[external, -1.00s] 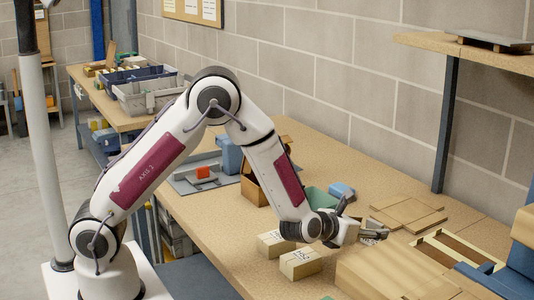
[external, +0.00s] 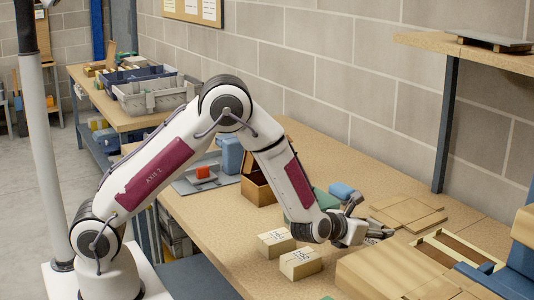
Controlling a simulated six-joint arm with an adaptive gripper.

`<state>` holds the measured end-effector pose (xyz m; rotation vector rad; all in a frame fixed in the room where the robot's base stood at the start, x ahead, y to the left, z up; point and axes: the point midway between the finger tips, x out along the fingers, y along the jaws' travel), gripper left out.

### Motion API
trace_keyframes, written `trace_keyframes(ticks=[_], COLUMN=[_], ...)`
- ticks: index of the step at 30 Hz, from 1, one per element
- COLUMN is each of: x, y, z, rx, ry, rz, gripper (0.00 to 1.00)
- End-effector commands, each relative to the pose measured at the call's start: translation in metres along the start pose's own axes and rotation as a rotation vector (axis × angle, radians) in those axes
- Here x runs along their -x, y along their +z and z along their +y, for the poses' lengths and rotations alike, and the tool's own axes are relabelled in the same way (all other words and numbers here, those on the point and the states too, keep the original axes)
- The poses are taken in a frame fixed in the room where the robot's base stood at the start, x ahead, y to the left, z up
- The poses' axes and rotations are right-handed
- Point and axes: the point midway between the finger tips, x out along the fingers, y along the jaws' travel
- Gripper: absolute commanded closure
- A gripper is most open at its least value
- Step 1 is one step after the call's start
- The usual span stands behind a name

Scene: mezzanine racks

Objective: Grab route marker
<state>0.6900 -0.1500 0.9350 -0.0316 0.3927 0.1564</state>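I cannot pick out the route marker for certain in the external view. My gripper (external: 370,217) is low over the right half of the workbench, beyond two small labelled cartons. Its fingers look spread apart, with nothing visible between them. The small size and the angle hide what lies just under or behind the fingers.
Two labelled cartons (external: 300,264) stand below my wrist. An open brown box (external: 256,180), a green item (external: 324,198) and a blue item (external: 341,189) lie behind the forearm. A shelf post (external: 446,125) rises behind.

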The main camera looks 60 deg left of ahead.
Motion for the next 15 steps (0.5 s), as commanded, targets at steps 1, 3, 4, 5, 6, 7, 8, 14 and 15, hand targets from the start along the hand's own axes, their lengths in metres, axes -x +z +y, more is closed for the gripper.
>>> trace_keyframes(ticks=[1,3,4,5,6,7,8,14,15], x=[0.0001,0.0001,0.0001,0.0001,0.0001,0.0001,0.0001,0.0006,0.001], y=[0.0,0.0,0.0,0.0002,0.0001,0.0001,0.0001,0.0016,0.0026], z=[0.0,0.0,0.0,0.0,0.0,0.0,0.0,0.0,0.0], rx=[0.0,0.0,0.0,0.0,0.0,0.0,0.0,0.0,0.001], ry=[0.0,0.0,0.0,0.0,0.0,0.0,0.0,0.0,0.0], rz=[0.0,0.0,0.0,0.0,0.0,0.0,0.0,-0.001,-0.001], gripper=[0.65,0.69,0.69,0.69,0.69,0.69,0.69,0.69,0.69])
